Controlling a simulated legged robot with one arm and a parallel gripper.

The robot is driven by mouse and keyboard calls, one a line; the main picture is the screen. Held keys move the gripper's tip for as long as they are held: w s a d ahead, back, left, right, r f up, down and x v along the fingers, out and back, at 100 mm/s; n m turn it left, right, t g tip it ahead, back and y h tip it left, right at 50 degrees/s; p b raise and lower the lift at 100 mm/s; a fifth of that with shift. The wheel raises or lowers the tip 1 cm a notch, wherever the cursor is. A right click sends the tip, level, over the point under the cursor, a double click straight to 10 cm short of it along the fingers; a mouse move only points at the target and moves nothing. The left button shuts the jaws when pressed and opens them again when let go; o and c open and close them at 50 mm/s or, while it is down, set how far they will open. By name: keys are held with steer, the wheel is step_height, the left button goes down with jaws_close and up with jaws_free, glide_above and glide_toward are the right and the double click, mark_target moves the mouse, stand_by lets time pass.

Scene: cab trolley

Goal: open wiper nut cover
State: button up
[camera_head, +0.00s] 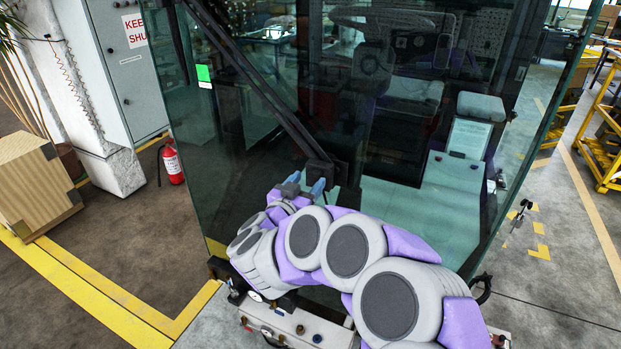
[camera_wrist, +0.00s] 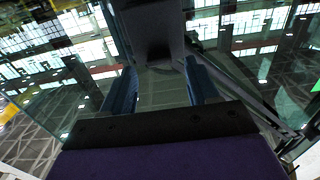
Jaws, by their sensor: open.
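The wiper nut cover is the dark block (camera_head: 321,168) at the lower end of the black wiper arm (camera_head: 262,88), in front of the cab's windshield. In the wrist view the dark block (camera_wrist: 155,35) fills the top middle, and the wiper arm (camera_wrist: 235,88) runs from it to the lower right. My gripper (camera_head: 306,183) is open, with its blue fingertips close to the block. In the wrist view my gripper (camera_wrist: 160,72) has its fingers to either side of the block's lower end, with nothing clamped. Whether a finger touches it I cannot tell.
The glass windshield (camera_head: 235,130) stands close behind the wiper. A wooden crate (camera_head: 35,183), a grey cabinet (camera_head: 130,70) and a red fire extinguisher (camera_head: 171,163) are at the left. A yellow trolley (camera_head: 607,150) is at the right. Floor on both sides is mostly clear.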

mark_target(316, 180)
steer(key=shift+x, duration=1.35)
steer(key=shift+r, duration=0.1)
jaws_close()
